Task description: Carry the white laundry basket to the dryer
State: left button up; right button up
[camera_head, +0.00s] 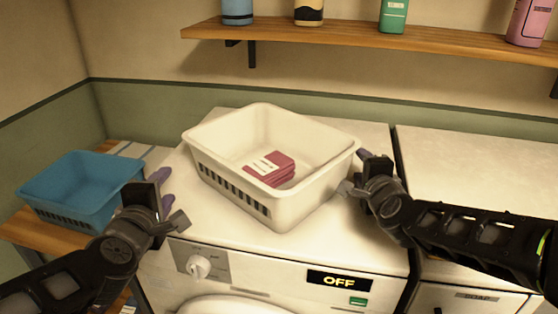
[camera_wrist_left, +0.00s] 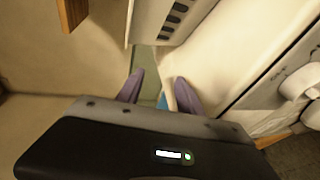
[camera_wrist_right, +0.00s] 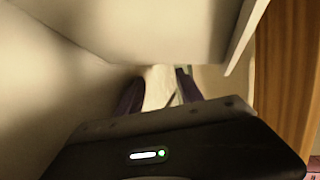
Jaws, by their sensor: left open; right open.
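The white laundry basket (camera_head: 290,200) stands upright on a white machine (camera_head: 230,228) with a dial and a display reading OFF. Folded dark-pink cloth (camera_head: 272,170) with a pale label lies inside. My left gripper (camera_head: 165,190) is open just left of the basket, apart from it. In the left wrist view the slotted basket wall (camera_wrist_left: 172,20) lies beyond its purple fingers (camera_wrist_left: 160,88). My right gripper (camera_head: 355,176) is open close by the basket's right end; whether it touches the rim is unclear. The right wrist view shows its fingers (camera_wrist_right: 158,88) near a pale surface.
A blue basket (camera_head: 85,185) stands on a wooden surface (camera_head: 45,235) at the left. A second white machine (camera_head: 480,170) with a drawer marked SOAP stands to the right, its top clear. A wooden shelf (camera_head: 330,35) with several bottles runs along the wall above.

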dwell(0.3)
jog(key=v, duration=1.1)
jog(key=shift+s+r, duration=0.15)
jog(key=shift+s, duration=0.3)
